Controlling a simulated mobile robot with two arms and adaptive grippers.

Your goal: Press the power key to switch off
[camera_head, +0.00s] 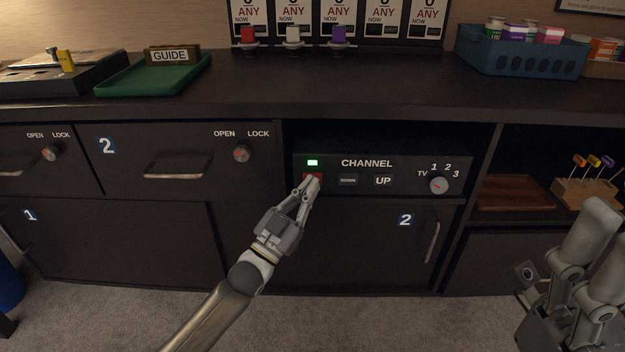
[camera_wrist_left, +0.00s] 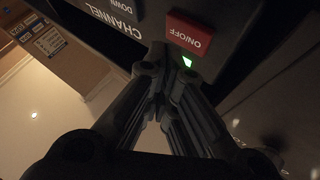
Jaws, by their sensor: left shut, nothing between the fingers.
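The red power key (camera_head: 308,178) is on the left of the black channel panel (camera_head: 400,164), partly hidden behind my left gripper's fingers. In the left wrist view the key (camera_wrist_left: 188,32) reads ON/OFF, and its face is clear of the fingers. A small green light (camera_head: 312,162) is lit above the key; it also shows in the wrist view (camera_wrist_left: 187,62). My left gripper (camera_head: 313,182) is shut and empty, its tips right at the key. I cannot tell whether they touch it. My right gripper (camera_head: 597,235) is at the lower right, fingers apart, partly cut off by the frame edge.
Beside the key are a DOWN button (camera_head: 348,180), an UP button (camera_head: 383,181) and a round dial (camera_head: 438,185). The panel sits in a recess under the counter (camera_head: 330,105). A cabinet door (camera_head: 350,245) is below it. An open shelf with a wooden board (camera_head: 515,193) is to the right.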

